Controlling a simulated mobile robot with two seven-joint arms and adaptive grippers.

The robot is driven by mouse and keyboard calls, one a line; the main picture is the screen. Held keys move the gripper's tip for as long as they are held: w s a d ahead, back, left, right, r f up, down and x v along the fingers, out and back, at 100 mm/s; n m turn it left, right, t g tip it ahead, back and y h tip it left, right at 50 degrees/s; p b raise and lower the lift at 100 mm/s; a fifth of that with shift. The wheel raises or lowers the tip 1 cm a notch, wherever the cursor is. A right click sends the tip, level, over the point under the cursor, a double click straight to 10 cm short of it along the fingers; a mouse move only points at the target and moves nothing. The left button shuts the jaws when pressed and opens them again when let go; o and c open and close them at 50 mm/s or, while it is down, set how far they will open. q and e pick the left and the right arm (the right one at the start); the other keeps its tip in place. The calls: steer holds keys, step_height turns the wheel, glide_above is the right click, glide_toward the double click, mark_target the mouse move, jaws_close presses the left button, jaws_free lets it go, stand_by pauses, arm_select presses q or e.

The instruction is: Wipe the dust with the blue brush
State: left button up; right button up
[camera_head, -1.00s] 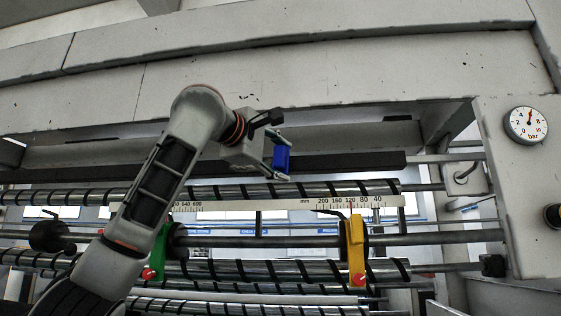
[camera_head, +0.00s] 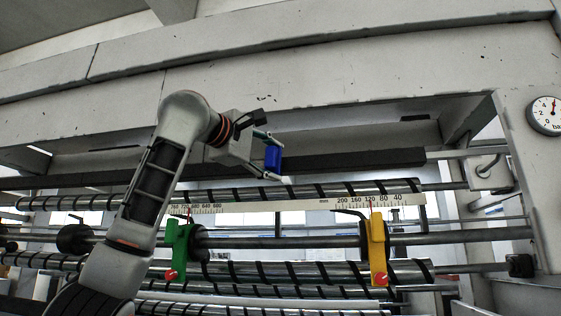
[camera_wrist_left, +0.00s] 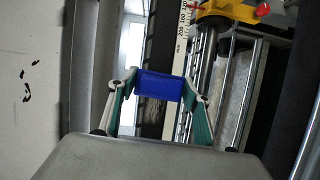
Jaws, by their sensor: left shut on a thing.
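The blue brush (camera_head: 273,158) is held in my left gripper (camera_head: 268,156), in front of the machine's dark bar and above the striped roller. In the left wrist view the blue brush (camera_wrist_left: 159,86) sits between the two fingers of my left gripper (camera_wrist_left: 158,92), which is shut on it. Pale bristles (camera_wrist_left: 154,103) show below the block. I cannot make out dust for certain; a greyish patch near the bristles is too small to tell. My right gripper is not in view.
A white scale (camera_head: 300,204) runs below the roller (camera_head: 340,188). A green clamp (camera_head: 176,248) and a yellow clamp (camera_head: 377,248) hang on the shaft (camera_head: 300,241). A pressure gauge (camera_head: 546,115) is at the right. A grey beam (camera_head: 330,80) spans above.

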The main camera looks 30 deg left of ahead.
arm_select(q)
steer(key=shift+s+a+b, duration=0.2)
steer(key=shift+s+a, duration=0.05)
steer(key=shift+a, duration=0.7)
steer(key=shift+s+a+b, duration=0.15)
steer(key=shift+s+a, duration=0.05)
steer(key=shift+a, duration=0.7)
steer(key=a, duration=0.3)
steer(key=shift+s, duration=0.35)
steer(key=s+d+b, duration=0.1)
steer(key=s+b, duration=0.3)
steer(key=s, duration=0.2)
steer(key=shift+d, duration=0.2)
steer(key=shift+w, duration=0.1)
